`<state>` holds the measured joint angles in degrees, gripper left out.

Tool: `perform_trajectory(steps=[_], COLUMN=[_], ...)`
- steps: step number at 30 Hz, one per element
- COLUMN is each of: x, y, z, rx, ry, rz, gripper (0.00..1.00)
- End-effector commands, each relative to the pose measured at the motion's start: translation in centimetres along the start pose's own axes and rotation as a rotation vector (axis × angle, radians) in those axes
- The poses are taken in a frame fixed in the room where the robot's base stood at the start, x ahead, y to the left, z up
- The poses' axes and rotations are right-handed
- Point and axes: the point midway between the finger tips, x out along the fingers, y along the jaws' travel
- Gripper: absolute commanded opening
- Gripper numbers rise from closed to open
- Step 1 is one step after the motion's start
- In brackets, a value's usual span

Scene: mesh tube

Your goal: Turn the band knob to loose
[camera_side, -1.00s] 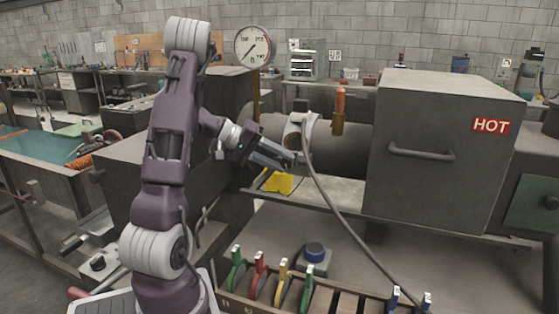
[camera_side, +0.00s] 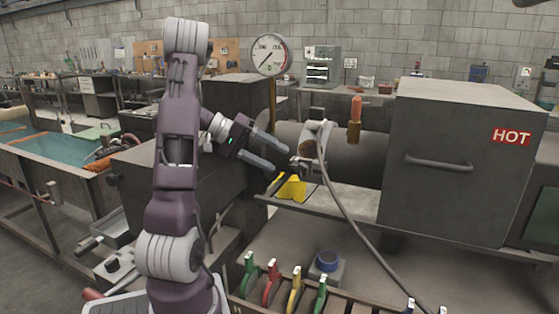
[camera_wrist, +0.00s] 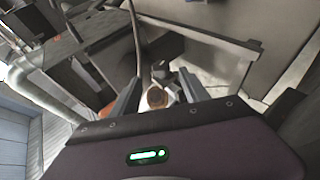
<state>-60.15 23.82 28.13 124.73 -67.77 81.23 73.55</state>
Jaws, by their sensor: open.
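My gripper (camera_side: 280,159) is open, its two fingers spread apart with nothing between them in the side view. Its tips are just left of a pale band clamp (camera_side: 318,134) around the end of a dark horizontal tube (camera_side: 345,158). A small grey metal piece (camera_side: 302,163) hangs below the band, close to the fingertips; I cannot tell whether it is the band knob. No loose marking is readable. In the wrist view, a round tan end (camera_wrist: 156,97) of something shows between the fingers of my gripper (camera_wrist: 158,84).
A grey box marked HOT (camera_side: 460,150) stands right of the tube. A hose (camera_side: 345,215) hangs from the band. A gauge (camera_side: 270,55) stands behind.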

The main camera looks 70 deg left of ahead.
Motion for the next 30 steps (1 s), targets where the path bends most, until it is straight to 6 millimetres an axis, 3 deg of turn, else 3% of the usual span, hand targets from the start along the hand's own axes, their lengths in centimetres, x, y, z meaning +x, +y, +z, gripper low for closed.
perform_trajectory(steps=[8, 16, 21, 27, 30], x=[1.2, 5.3, 5.4, 4.5, 4.3], y=[-0.3, -1.2, 1.5, 6.0, 7.0], z=[0.5, 2.8, 2.2, 1.2, 0.9], rx=[0.001, 0.078, 0.233, 0.372, 0.398], ry=[-0.046, -0.226, -0.173, -0.037, -0.001], rz=[-0.055, -0.502, -0.800, -0.948, -0.968], gripper=[0.53, 0.53, 0.53, 0.53, 0.53])
